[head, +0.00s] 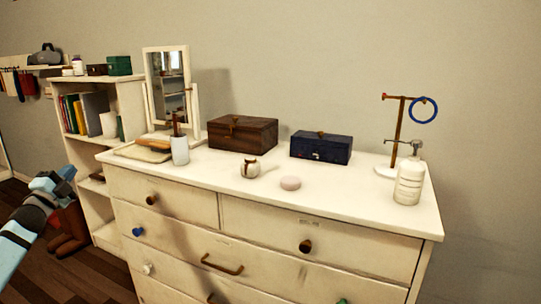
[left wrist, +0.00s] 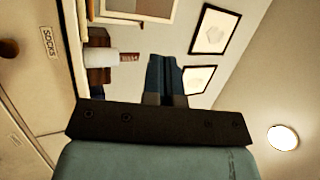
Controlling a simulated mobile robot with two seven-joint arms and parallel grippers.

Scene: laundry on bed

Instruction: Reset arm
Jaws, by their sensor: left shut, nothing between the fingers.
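My left gripper (head: 64,174) is at the left edge of the head view, in front of the white bookshelf and left of the dresser (head: 180,219). It is raised above the wooden floor and touches nothing that I can see. In the left wrist view its two blue fingers (left wrist: 165,62) are together, with nothing between them. My right gripper is in neither view.
The dresser top holds a mirror (head: 168,80), a brown box (head: 243,134), a blue box (head: 321,147), a pump bottle (head: 409,182) and a stand with a blue ring (head: 423,110). The bookshelf (head: 129,105) stands beside it. Floor shows at lower left.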

